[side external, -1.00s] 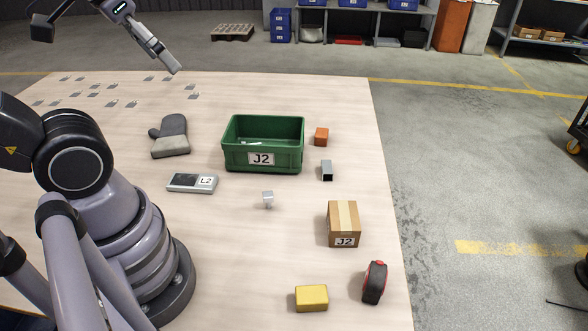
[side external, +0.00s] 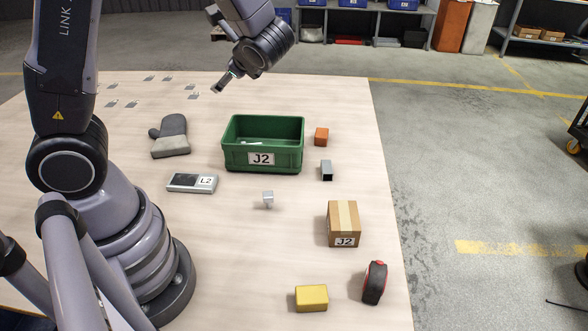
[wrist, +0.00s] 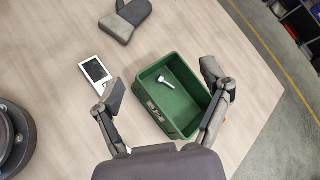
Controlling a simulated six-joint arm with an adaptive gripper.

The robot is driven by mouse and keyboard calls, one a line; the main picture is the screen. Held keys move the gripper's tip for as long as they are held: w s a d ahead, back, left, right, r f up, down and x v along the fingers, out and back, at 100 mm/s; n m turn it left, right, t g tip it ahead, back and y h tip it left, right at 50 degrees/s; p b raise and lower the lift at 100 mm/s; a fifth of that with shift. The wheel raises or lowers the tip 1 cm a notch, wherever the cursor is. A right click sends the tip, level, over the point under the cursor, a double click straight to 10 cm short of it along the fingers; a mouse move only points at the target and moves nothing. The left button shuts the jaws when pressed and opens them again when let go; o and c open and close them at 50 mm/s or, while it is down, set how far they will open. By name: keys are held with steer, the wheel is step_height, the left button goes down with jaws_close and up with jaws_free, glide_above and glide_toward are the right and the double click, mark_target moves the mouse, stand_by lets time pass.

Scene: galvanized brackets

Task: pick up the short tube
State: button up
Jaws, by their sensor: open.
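The short tube (side external: 327,171) looks like a small grey square-section piece with a dark open end. It stands on the table to the right of the green bin (side external: 232,160) in the side view. I cannot make it out in the wrist view. My gripper (side external: 217,89) is open and empty, high above the table near the bin's back left corner in the side view. In the wrist view its two fingers (wrist: 165,90) are spread wide, with the green bin (wrist: 165,113) below and between them. A bolt-like metal piece (wrist: 164,83) lies inside the bin.
An orange block (side external: 321,136) stands behind the tube, a cardboard box (side external: 343,223) in front. Several flat plates lie at back left.

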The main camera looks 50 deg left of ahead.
steer(key=w+d+f+m+t+y, duration=0.1)
steer(key=w+d+f+m+t, duration=0.25)
steer(key=w+f+m, duration=0.3)
steer(key=m+t+h, duration=0.6)
steer(key=m+t, duration=0.1)
steer(key=m, duration=0.5)
glide_toward(326, 166)
steer(key=x, duration=0.4)
steer(key=shift+a, duration=0.1)
steer(key=shift+h, duration=0.3)
steer(key=shift+x, duration=3)
jaws_close()
